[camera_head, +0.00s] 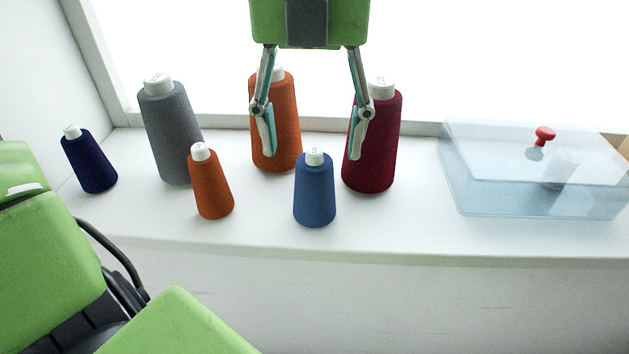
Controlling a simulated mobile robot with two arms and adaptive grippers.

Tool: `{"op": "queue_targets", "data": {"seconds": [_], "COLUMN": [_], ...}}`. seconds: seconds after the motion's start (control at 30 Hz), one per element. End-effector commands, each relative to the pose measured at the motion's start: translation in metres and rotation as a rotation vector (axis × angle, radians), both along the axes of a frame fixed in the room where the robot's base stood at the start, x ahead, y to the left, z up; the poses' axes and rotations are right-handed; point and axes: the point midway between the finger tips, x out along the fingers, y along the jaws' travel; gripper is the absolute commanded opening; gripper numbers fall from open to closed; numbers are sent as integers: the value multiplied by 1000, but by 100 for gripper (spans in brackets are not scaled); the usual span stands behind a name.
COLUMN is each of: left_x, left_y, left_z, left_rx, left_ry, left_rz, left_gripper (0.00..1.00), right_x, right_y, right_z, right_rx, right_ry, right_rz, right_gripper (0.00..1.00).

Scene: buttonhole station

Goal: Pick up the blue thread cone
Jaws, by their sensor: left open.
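The blue thread cone (314,197) stands upright near the front of the white sill, in the middle of the picture, with a white tip. My left gripper (312,154) is open and empty, its fingers pointing down. Its fingertips appear just above and to either side of the blue cone's tip, and the cone is not between them in a grip. How far the fingers are from the cone in depth I cannot tell. My right gripper is not in view.
A tall orange cone (287,120) and a tall dark red cone (380,150) stand behind, partly covered by the fingers. A grey cone (170,135), a small orange cone (212,187) and a navy cone (90,163) stand left. A translucent box (500,195) sits right.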

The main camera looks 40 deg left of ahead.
Motion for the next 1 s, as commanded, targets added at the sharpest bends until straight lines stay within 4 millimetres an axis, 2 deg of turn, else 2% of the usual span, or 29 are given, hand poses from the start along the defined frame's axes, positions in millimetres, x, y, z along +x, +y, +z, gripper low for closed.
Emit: {"op": "queue_targets", "data": {"seconds": [0.1,0.37,0.53,0.7,0.97,1.0], "left_x": [-1,0,0,1,2,2], "left_y": [0,0,-2,-2,-2,-2], "left_z": [-20,-40,-62,-84,-88,-88], "left_rx": [0,0,-1,-1,-1,-1], "left_ry": [4,4,6,2,-2,-2], "left_rz": [-1,-1,-3,1,2,2], "left_gripper": [59,59,59,59,59,52], "right_x": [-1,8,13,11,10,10], "right_y": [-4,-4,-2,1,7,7], "right_z": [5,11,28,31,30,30], "right_rx": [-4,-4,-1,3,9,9], "right_ry": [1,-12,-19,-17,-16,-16], "right_rz": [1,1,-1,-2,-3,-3], "right_gripper": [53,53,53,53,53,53]}}
